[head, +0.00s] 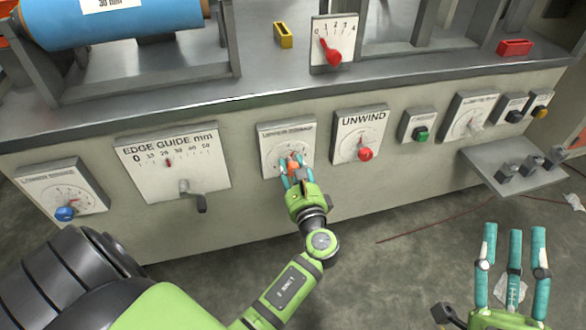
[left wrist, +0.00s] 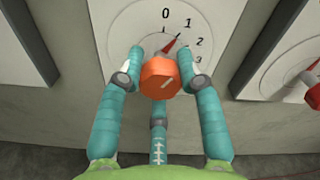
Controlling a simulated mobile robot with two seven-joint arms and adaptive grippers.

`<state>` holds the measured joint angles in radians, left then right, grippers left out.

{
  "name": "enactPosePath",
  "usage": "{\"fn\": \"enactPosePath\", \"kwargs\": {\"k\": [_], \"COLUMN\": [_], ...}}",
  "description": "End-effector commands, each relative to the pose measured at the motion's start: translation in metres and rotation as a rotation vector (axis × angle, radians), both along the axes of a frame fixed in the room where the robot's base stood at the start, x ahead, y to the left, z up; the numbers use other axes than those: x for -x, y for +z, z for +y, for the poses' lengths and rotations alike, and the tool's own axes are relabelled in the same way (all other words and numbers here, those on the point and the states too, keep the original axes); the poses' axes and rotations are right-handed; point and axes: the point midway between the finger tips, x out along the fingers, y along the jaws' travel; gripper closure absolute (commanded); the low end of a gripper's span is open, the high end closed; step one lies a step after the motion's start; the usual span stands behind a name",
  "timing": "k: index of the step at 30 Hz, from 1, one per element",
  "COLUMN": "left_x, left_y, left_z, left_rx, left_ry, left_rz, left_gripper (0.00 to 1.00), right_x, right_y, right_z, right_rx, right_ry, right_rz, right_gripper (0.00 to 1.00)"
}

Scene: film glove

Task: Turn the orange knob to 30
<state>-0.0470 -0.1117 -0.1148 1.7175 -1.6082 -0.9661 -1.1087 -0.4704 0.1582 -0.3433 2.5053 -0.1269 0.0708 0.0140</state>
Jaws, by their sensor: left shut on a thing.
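The orange knob (head: 293,163) sits on a white dial plate (head: 267,146) on the front of the grey machine. My left gripper (head: 295,174) has its teal fingers closed around the knob. In the left wrist view the knob (left wrist: 161,76) lies between two fingers, the third below it. A red pointer (left wrist: 174,45) points up and right, roughly toward the 1; the figures 0, 1, 2 and 3 show. The rest of the scale is hidden by fingers. My right gripper (head: 514,262) is open and empty, low at the right, away from the panel.
Left of the dial is the edge guide panel (head: 172,172) with a crank, then a blue knob (head: 65,213). To the right are the UNWIND dial with a red knob (head: 365,154), a green button (head: 421,133) and a protruding shelf (head: 500,178). Floor in front is mostly clear.

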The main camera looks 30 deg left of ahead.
Motion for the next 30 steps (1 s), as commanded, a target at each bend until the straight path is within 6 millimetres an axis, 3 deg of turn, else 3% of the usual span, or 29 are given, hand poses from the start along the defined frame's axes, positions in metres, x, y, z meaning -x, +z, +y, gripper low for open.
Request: {"fn": "enactPosePath", "kwargs": {"k": [1,2,3,14,24,30], "left_x": [-0.002,-0.002,-0.002,0.002,0.036,0.047], "left_y": [0.003,0.003,0.002,0.001,0.001,0.001], "left_z": [0.001,0.001,0.001,-0.003,-0.042,-0.055], "left_rx": [-0.003,-0.003,-0.003,-0.001,0.000,-0.002], "left_ry": [-0.002,-0.002,-0.002,-0.001,-0.002,-0.001], "left_rz": [-0.005,-0.005,-0.005,-0.001,-0.001,-0.003], "left_gripper": [0.56,0.44,0.40,0.40,0.40,0.40], "right_x": [0.000,0.000,0.000,-0.001,0.000,0.000], "right_y": [0.000,0.000,0.000,-0.001,-0.001,-0.001], "right_z": [0.000,0.000,0.000,0.000,0.000,0.000], "right_rx": [0.000,0.000,0.000,0.001,0.000,0.000], "right_ry": [0.000,0.000,0.000,0.000,-0.001,0.000], "right_rz": [0.000,0.000,0.000,0.005,0.003,0.003], "right_gripper": [0.60,0.60,0.60,0.60,0.60,0.60]}}
